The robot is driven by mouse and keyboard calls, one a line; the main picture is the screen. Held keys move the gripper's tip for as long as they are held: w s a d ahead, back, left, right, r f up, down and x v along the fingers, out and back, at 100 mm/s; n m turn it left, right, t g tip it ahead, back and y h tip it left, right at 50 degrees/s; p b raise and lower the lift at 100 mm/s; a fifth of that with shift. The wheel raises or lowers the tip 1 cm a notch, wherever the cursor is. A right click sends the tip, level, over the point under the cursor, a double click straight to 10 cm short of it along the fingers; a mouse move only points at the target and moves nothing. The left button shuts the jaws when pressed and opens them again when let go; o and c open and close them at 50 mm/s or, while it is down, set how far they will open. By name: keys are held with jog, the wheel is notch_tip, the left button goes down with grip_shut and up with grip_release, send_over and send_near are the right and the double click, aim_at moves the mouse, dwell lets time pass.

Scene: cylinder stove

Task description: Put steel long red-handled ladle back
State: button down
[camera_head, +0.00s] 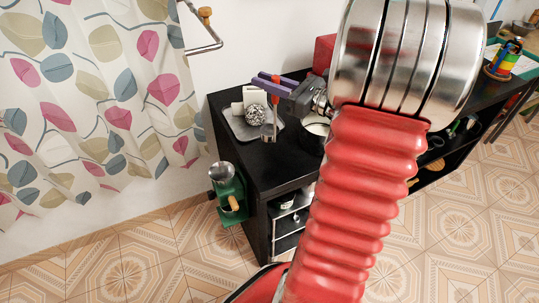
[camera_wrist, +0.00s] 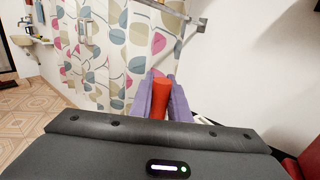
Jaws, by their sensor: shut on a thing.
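My gripper (camera_head: 268,81) has purple fingers and is shut on the red handle of the steel ladle (camera_head: 268,132). The ladle hangs down from the fingers, with its steel cup low, in front of the tray area on the black counter. Whether the cup touches anything is unclear. In the wrist view, the ladle's red handle (camera_wrist: 160,97) stands between the two purple fingers (camera_wrist: 162,88); the cup is hidden there.
A tray (camera_head: 237,130) with a steel scrubber ball (camera_head: 256,112) and a white block lies on the black counter (camera_head: 290,168). A green holder (camera_head: 233,208) with a metal cup (camera_head: 222,173) is on the counter's left side. A curtain (camera_head: 110,100) hangs left. My red arm blocks much of the counter.

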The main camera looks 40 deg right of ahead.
aim_at(277, 103)
jog(key=shift+s+d, duration=0.1)
jog(key=shift+d, duration=0.05)
jog(key=shift+s+f, duration=0.1)
jog(key=shift+f, duration=2.8)
notch_tip(277, 103, down, 4)
jog(key=shift+f, duration=0.1)
